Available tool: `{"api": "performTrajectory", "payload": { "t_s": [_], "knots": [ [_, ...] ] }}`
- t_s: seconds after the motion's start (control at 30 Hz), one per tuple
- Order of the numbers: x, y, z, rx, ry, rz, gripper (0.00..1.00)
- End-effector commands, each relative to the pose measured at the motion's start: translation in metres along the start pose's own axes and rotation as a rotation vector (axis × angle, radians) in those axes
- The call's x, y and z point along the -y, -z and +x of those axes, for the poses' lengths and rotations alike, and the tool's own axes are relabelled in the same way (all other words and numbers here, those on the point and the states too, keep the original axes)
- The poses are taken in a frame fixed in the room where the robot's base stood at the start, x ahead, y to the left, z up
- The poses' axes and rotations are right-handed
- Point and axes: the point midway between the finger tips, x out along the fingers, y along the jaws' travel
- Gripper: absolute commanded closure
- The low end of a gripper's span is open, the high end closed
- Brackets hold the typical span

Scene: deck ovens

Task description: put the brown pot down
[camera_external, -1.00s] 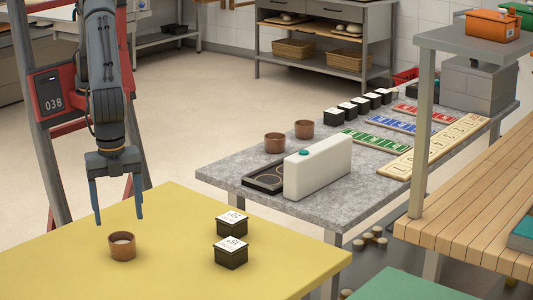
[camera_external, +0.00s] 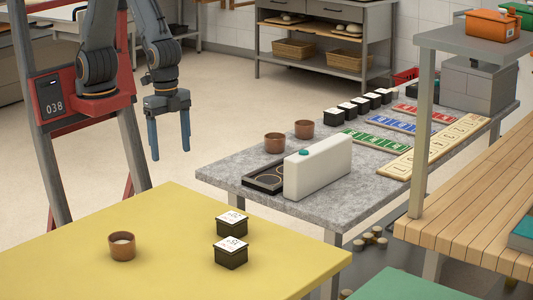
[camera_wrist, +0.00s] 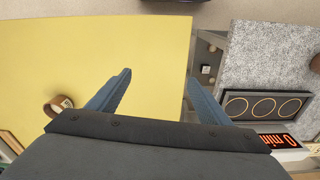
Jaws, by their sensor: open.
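A brown pot (camera_external: 122,247) with a pale inside stands upright on the yellow table (camera_external: 60,260), near its left part. It also shows at the lower left of the wrist view (camera_wrist: 55,108). My gripper (camera_external: 169,156) is open and empty, raised above and behind the pot, well apart from it. In the wrist view my two blue fingers (camera_wrist: 158,78) are spread with nothing between them. Two more brown pots, one nearer (camera_external: 275,143) and one farther (camera_external: 304,129), stand on the grey stone counter (camera_external: 225,170).
Two black boxes with white lids (camera_external: 231,254) stand on the yellow table's right side. The counter holds a black tray with ring marks (camera_external: 262,179), a white upright panel (camera_external: 318,167), several more black boxes and coloured strips. The yellow table's left and middle are otherwise clear.

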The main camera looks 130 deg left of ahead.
Motion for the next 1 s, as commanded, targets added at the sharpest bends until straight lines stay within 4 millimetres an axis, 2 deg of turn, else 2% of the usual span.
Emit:
{"api": "performTrajectory", "payload": {
  "t_s": [0.03, 0.1, 0.2, 0.3, 0.43, 0.77, 0.83, 1.0],
  "knots": [
    [0.018, -0.03, 0.001, -0.003, 0.002, -0.035, 0.28],
    [0.034, -0.064, 0.005, -0.009, 0.005, -0.07, 0.28],
    [0.047, -0.102, 0.01, -0.015, 0.008, -0.106, 0.28],
    [0.053, -0.124, 0.013, -0.019, 0.01, -0.126, 0.28],
    [0.056, -0.133, 0.015, -0.02, 0.011, -0.134, 0.28],
    [0.055, -0.132, 0.015, -0.019, 0.011, -0.132, 0.28],
    [0.055, -0.132, 0.015, -0.019, 0.011, -0.132, 0.24],
    [0.055, -0.132, 0.015, -0.019, 0.011, -0.132, 0.24]
  ]
}}
